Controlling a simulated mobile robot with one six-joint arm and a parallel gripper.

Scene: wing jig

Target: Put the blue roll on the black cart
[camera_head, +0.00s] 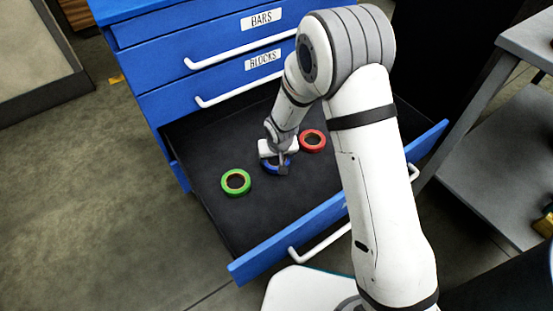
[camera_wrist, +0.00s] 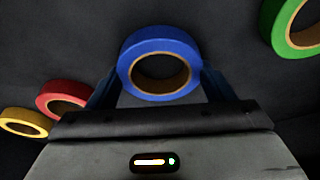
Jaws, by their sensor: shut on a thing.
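The blue roll (camera_wrist: 160,43) sits between the two fingers of my gripper (camera_wrist: 160,85) in the wrist view, with a finger against each side. In the head view my gripper (camera_head: 277,165) reaches down into the open drawer, and only part of the blue roll (camera_head: 268,165) shows beneath it. My gripper is shut on the blue roll, at or close to the dark drawer floor. A grey cart-like stand (camera_head: 490,195) with shelves is at the right edge of the head view; I cannot tell whether it is the black cart.
The open drawer (camera_head: 240,268) also holds a green roll (camera_head: 236,182) and a red roll (camera_head: 312,140). A yellow roll (camera_wrist: 24,123) shows in the wrist view. Blue closed drawers (camera_head: 215,85) with white handles rise behind. Bare floor (camera_head: 90,200) lies left of the drawer.

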